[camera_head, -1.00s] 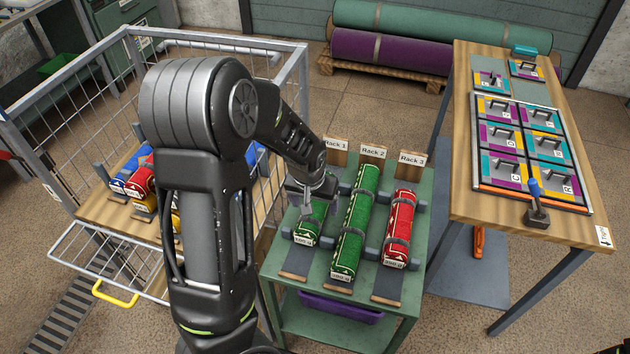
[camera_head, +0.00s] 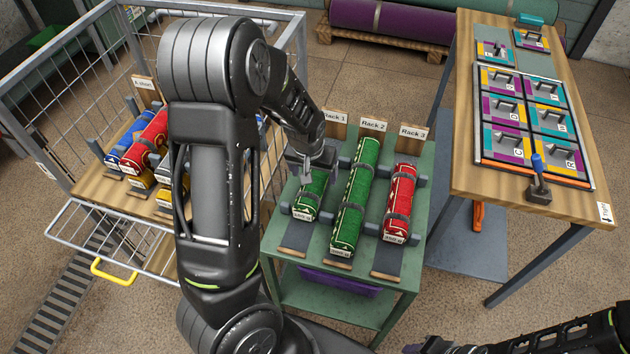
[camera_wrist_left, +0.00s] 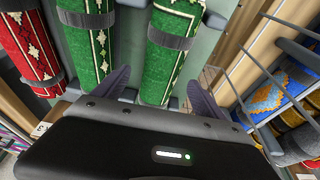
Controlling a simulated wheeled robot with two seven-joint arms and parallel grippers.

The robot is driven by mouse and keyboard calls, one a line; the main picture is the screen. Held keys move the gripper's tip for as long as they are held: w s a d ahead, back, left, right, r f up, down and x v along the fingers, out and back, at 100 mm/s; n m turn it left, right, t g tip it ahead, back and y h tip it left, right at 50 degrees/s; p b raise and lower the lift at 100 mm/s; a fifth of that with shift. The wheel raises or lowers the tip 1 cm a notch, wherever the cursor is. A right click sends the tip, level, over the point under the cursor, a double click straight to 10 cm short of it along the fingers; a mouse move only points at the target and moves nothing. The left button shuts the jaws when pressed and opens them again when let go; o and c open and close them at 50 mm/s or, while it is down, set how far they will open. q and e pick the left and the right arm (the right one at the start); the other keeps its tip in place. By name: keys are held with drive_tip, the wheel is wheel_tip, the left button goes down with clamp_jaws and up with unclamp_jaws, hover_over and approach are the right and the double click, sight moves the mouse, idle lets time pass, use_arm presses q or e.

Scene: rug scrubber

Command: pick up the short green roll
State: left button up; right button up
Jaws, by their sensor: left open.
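The short green roll (camera_head: 309,200) lies on the rack table under the Rack 1 sign, with a grey band around it. My left gripper (camera_head: 318,172) is over its far end, which it partly hides. In the left wrist view the short green roll (camera_wrist_left: 162,68) runs toward the space between the two open fingers (camera_wrist_left: 160,92). The left finger is beside the gap to the long green roll (camera_wrist_left: 88,50). The lower part of the short roll is hidden by my gripper body. My right gripper (camera_head: 436,345) shows only partly at the bottom edge.
The long green roll (camera_head: 355,200) lies close beside it under Rack 2, and a red roll (camera_head: 400,204) under Rack 3. A wire cart (camera_head: 75,205) with several rolls stands left. A wooden table (camera_head: 460,140) with coloured panels stands right. Floor shows between them.

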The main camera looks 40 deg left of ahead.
sight(314, 177)
use_arm(q)
drive_tip(key=shift+p+x, duration=0.35)
drive_tip(key=shift+x, duration=2.3)
drive_tip(key=c, duration=1.5)
